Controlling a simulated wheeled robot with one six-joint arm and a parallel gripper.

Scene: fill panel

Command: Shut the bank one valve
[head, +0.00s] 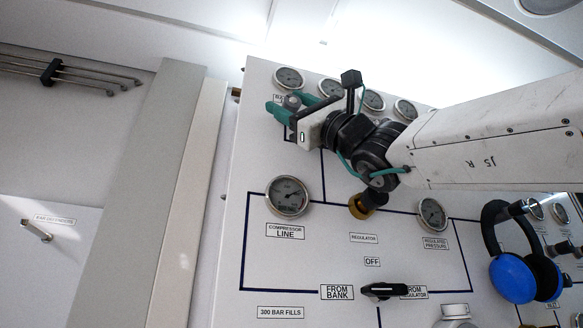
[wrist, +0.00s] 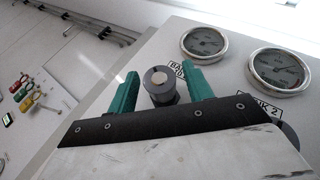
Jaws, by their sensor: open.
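In the head view the knob (head: 292,102) is at the panel's upper left, below the first gauge (head: 289,78). My gripper (wrist: 162,74) is open, with one teal finger on each side of the knob. Gaps show between the knob and both fingers. In the head view my gripper (head: 287,103) and arm cover part of the panel around the valve.
A "BANK 2" label (wrist: 262,106) and its gauge (wrist: 281,72) are to the right. Lower on the panel are a compressor line gauge (head: 288,196), a black selector handle (head: 384,291) and a brass-coloured knob (head: 361,207). Blue ear defenders (head: 513,278) hang at the right.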

